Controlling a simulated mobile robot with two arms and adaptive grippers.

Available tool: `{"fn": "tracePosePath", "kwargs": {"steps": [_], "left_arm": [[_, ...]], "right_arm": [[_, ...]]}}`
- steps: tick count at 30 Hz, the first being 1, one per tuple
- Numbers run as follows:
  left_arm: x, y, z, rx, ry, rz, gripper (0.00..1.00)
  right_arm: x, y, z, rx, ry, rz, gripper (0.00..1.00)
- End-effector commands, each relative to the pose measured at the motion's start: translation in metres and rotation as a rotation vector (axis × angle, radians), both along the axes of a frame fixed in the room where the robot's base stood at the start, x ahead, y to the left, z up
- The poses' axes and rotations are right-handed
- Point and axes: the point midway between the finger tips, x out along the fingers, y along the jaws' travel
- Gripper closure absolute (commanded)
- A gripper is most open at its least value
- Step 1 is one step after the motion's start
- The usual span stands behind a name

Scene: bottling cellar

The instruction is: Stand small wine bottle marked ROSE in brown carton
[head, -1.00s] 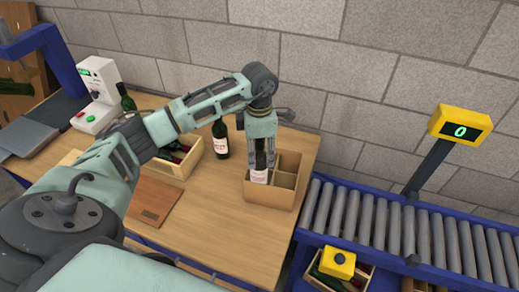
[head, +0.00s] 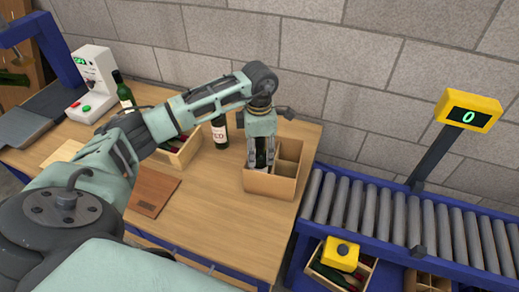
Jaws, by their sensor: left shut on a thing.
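The brown carton (head: 268,187) stands on the right part of the wooden table, its top open and divided into compartments. My left gripper (head: 261,165) points down into its front left compartment, shut on a small dark wine bottle (head: 261,158). The bottle is upright between the fingers, and its lower part is hidden by the carton wall. Its label does not show now, so I cannot read a mark on it. Whether the bottle touches the carton floor is hidden. My right gripper is not in view.
Another dark bottle (head: 220,133) with a white label stands behind and left of the carton. A wooden crate (head: 188,153) with bottles lies left of it. A roller conveyor (head: 385,218) and a yellow display (head: 468,110) are at the right.

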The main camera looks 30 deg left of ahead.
Motion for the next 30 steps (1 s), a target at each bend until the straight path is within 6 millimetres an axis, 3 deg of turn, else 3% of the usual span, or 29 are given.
{"fn": "tracePosePath", "kwargs": {"steps": [3, 4, 11, 18, 30], "left_arm": [[0.001, 0.0002, 0.0019, -0.001, -0.003, 0.0, 1.0], [0.001, 0.0002, 0.0019, -0.001, -0.003, 0.0, 0.58], [0.0004, 0.0001, 0.0011, 0.0, -0.001, 0.0, 0.38], [0.0002, 0.0001, 0.0005, 0.0, 0.0, 0.0, 0.37], [-0.0001, 0.0, -0.0001, 0.001, 0.001, 0.0, 0.02]], "right_arm": [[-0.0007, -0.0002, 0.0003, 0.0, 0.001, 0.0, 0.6], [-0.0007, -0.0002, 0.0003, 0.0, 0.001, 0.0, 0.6], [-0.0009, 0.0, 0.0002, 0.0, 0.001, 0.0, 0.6], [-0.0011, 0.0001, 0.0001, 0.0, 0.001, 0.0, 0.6], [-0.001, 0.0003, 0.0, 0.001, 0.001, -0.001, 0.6]]}}
